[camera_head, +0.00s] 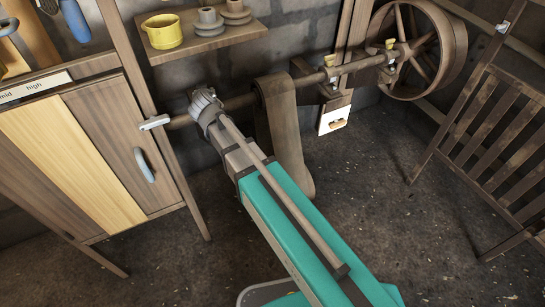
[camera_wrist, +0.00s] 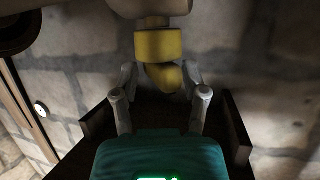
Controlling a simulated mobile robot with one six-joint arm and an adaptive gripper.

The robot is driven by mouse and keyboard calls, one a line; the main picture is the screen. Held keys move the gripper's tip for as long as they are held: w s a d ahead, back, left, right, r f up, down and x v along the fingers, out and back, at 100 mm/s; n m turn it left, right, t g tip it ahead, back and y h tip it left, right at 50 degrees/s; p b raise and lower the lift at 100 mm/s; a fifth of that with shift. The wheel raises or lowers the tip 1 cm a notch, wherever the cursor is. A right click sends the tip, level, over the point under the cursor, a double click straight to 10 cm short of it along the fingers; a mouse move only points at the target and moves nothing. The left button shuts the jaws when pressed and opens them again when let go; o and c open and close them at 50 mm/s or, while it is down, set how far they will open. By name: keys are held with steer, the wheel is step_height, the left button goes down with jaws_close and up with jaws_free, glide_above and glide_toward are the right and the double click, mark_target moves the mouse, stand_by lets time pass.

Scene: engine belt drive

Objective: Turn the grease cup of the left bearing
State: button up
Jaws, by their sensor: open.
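In the wrist view a yellow two-part piece (camera_wrist: 158,46), seemingly a grease cup, hangs from a pale rounded part at the top edge. My gripper (camera_wrist: 162,82) is open, with one grey finger on each side of this piece; I cannot tell whether they touch it. In the head view two small yellow grease cups, a left one (camera_head: 330,60) and a right one (camera_head: 390,44), sit on bearings along the shaft (camera_head: 310,80). My teal arm reaches up to the shaft left of the belt; my fingers are not clear there. I cannot tell which bearing the wrist view shows.
A brown belt (camera_head: 284,130) hangs beside my arm. A large spoked pulley (camera_head: 418,50) is at the right end. A shelf (camera_head: 215,40) with a yellow mug (camera_head: 163,31) is above, a wooden cabinet (camera_head: 85,150) is left, and a slatted rail (camera_head: 500,130) is right.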

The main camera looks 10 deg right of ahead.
steer(key=shift+n+g+y, duration=0.6)
steer(key=shift+n+y, duration=1.05)
steer(key=shift+y, duration=0.2)
steer(key=shift+n+g+y, duration=0.6)
steer(key=shift+n+y, duration=1.05)
steer(key=shift+y, duration=0.2)
steer(key=shift+w+n+g+y, duration=0.1)
steer(key=shift+n+g+y, duration=0.2)
steer(key=shift+n+y, duration=0.1)
steer(key=shift+n+g+y, duration=1.1)
steer(key=shift+n+g, duration=0.55)
steer(key=shift+n, duration=0.05)
steer(key=shift+n+g+y, duration=1.1)
steer(key=shift+n+g, duration=0.55)
steer(key=shift+n, duration=0.05)
steer(key=p+v, duration=0.6)
steer(key=v, duration=0.8)
steer(key=s+d+f+m+g+h+b, duration=0.1)
steer(key=s+d+f+m+h+b, duration=0.2)
steer(key=s+f, duration=0.5)
steer(key=s+d+f+m+g+h+b, duration=0.2)
steer(key=s+f+m+h+b, duration=0.4)
steer(key=f, duration=0.5)
steer(key=shift+s+d+f+m+h, duration=0.35)
steer(key=shift+s+d+m, duration=0.55)
steer(key=shift+s, duration=0.75)
steer(key=shift+r, duration=0.1)
